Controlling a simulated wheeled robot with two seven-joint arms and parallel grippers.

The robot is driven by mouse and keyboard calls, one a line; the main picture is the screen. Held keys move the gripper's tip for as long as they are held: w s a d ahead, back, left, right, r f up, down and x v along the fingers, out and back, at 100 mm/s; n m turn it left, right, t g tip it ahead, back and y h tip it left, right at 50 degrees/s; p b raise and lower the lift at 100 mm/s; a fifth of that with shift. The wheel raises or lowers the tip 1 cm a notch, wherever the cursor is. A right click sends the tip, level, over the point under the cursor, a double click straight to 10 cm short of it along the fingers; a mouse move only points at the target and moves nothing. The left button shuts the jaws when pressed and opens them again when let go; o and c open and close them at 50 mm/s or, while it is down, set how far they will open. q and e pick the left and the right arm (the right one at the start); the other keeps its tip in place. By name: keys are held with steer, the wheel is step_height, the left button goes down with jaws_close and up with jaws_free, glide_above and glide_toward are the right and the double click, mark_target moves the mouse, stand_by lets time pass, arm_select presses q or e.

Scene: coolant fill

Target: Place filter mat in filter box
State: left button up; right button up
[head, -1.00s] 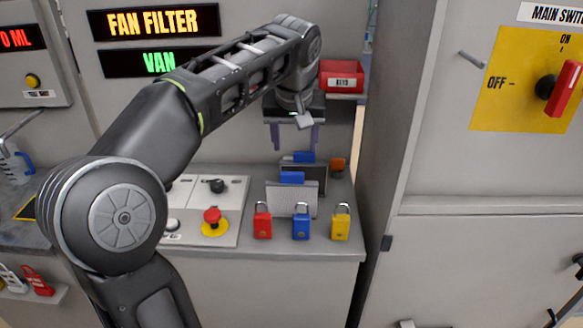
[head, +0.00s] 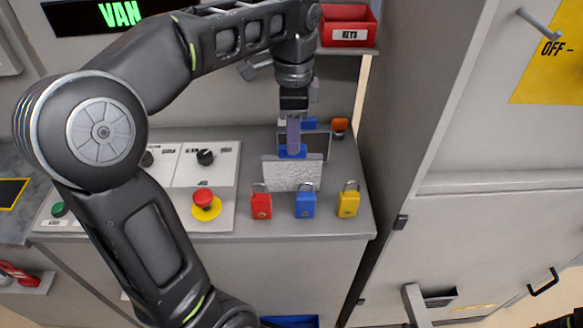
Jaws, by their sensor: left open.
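A light grey filter mat (head: 292,175) with a blue grip tab (head: 293,151) stands upright on the grey counter, behind the padlocks. A second, darker mat (head: 317,142) with a blue tab stands just behind it. My left gripper (head: 293,144) points down at the front mat's blue tab. Its purple fingers are open and overlap the top of the tab in the picture; I cannot tell whether they touch it. No filter box can be made out for certain.
Red (head: 261,205), blue (head: 305,204) and yellow (head: 348,203) padlocks stand along the counter's front edge. A control panel (head: 222,165) with a red button lies to the left. A red KEYS bin (head: 347,30) sits behind, and a tall grey cabinet (head: 450,120) stands to the right.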

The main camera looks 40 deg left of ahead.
mark_target(293, 159)
arm_select(q)
steer(key=shift+w+a, duration=0.1)
steer(key=shift+f, duration=1.35)
steer(key=shift+f+p, duration=0.5)
steer(key=shift+f, duration=2.15)
steer(key=shift+c, duration=0.5)
jaws_close()
